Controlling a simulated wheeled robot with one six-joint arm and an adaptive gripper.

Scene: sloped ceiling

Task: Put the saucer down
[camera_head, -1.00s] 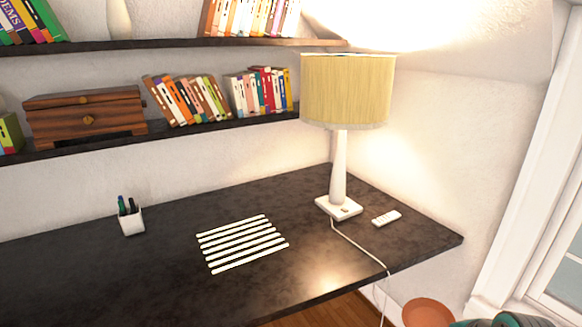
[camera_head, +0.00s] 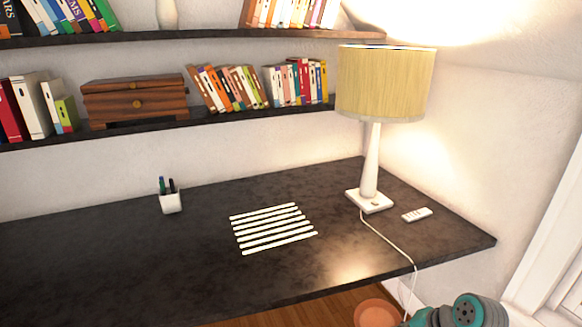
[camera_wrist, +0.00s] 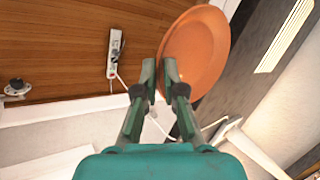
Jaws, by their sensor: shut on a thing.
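My gripper (camera_wrist: 159,72) is shut on the rim of an orange-brown terracotta saucer (camera_wrist: 203,45) in the wrist view. The saucer is tilted in that view, with the wooden floor and the dark desk edge behind it. In the head view the saucer (camera_head: 376,314) shows at the bottom edge, partly cut off, just in front of the desk's front edge. My teal and grey arm is beside it at the bottom right. The fingertips cannot be made out in the head view.
The dark desk (camera_head: 110,255) holds a white slatted mat (camera_head: 272,229), a pen cup (camera_head: 170,203), a lit lamp (camera_head: 369,165) and a small white remote (camera_head: 417,214). The lamp's cord (camera_head: 390,242) runs over the front edge. The desk's left half is largely clear.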

